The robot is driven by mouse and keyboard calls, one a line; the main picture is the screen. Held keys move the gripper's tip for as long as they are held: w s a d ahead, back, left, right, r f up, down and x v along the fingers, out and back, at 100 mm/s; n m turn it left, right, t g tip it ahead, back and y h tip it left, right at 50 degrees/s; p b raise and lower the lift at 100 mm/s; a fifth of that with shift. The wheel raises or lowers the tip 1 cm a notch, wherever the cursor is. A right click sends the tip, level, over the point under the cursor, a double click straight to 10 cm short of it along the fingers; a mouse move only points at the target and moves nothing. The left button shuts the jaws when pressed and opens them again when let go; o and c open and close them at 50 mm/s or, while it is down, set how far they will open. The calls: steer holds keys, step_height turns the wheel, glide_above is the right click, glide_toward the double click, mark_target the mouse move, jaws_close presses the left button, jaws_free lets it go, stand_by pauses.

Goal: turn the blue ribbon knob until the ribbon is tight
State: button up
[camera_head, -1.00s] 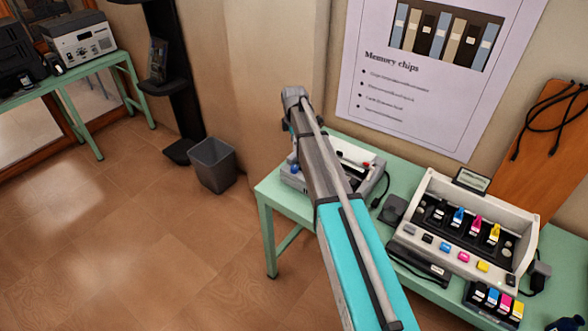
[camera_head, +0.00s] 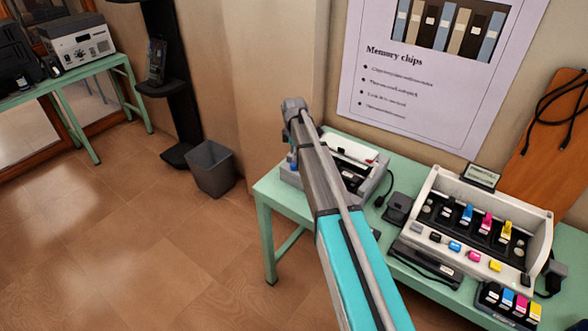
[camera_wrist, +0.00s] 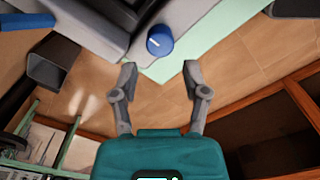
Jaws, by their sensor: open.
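The blue ribbon knob (camera_wrist: 160,41) shows in the wrist view on the side of a grey-white machine (camera_wrist: 115,20). A pale line marks its round face. My gripper (camera_wrist: 158,72) is open in the wrist view, with its two fingertips apart and nothing between them. The knob lies just beyond the fingertips, between their lines, and they do not appear to touch it. In the head view the machine (camera_head: 372,172) stands on the left end of the green table (camera_head: 262,192). My arm hides much of it, and my gripper and the ribbon cannot be made out there.
A printer (camera_head: 440,200) with coloured cartridges stands to the right on the same table, with a black adapter (camera_head: 398,207) between it and the machine. A grey bin (camera_head: 211,168) stands on the floor left of the table. The floor in front is clear.

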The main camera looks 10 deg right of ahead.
mark_target(294, 164)
steer(key=shift+f+b, duration=2.4)
steer(key=shift+f, duration=0.25)
jaws_close()
